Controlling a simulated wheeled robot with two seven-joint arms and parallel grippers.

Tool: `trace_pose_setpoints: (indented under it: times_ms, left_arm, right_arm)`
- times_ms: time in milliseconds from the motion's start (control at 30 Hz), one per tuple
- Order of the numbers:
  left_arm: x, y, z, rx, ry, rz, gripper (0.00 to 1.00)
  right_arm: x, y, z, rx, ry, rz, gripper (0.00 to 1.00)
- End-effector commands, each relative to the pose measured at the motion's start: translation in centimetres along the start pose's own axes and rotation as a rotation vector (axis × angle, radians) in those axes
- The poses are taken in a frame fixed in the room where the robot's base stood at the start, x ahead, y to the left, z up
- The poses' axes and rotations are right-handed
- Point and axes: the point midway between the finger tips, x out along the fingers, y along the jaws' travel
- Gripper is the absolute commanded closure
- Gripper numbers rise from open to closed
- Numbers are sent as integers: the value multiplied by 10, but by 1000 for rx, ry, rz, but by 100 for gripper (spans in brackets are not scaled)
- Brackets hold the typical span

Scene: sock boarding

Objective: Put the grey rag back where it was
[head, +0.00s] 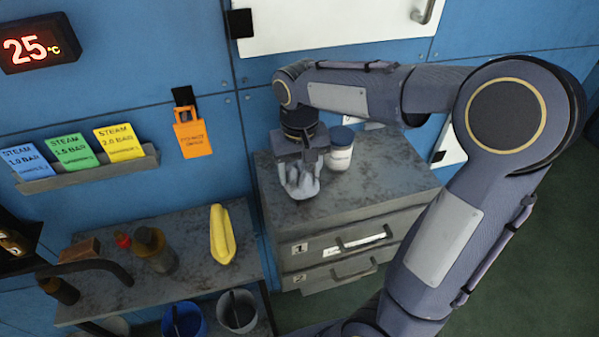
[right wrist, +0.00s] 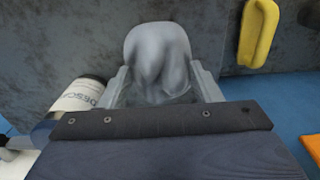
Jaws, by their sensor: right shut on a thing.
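The grey rag (head: 300,182) is a soft, bunched cloth at my right gripper (head: 299,168), over the top of the drawer cabinet (head: 377,178). In the right wrist view the rag (right wrist: 158,62) sits between the two fingers of the right gripper (right wrist: 160,85), which is shut on it. The rag hangs at or just above the cabinet top; I cannot tell if it touches. My left gripper is not in view.
A white labelled jar (head: 340,150) with a dark blue lid stands close behind the rag. A lower bench (head: 195,285) at left holds a yellow cloth (head: 221,235) and bottles (head: 152,249). Buckets (head: 237,311) stand below.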

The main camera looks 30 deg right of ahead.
Motion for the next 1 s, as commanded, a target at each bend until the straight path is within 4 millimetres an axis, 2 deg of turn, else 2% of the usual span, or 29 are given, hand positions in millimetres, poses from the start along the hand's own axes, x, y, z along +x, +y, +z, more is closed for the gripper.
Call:
trace_pose_setpoints:
  times_ms: [133,500,533,667,1000]
  left_arm:
    - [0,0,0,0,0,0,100]
    - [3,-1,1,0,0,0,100]
    - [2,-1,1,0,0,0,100]
    - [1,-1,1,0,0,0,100]
    - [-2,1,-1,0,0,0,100]
  right_arm:
    - [15,0,1,0,-1,1,64]
    - [19,0,0,1,0,0,64]
    - [18,0,0,1,1,0,39]
    - [18,0,0,1,1,0,22]
    - [13,0,0,0,1,0,21]
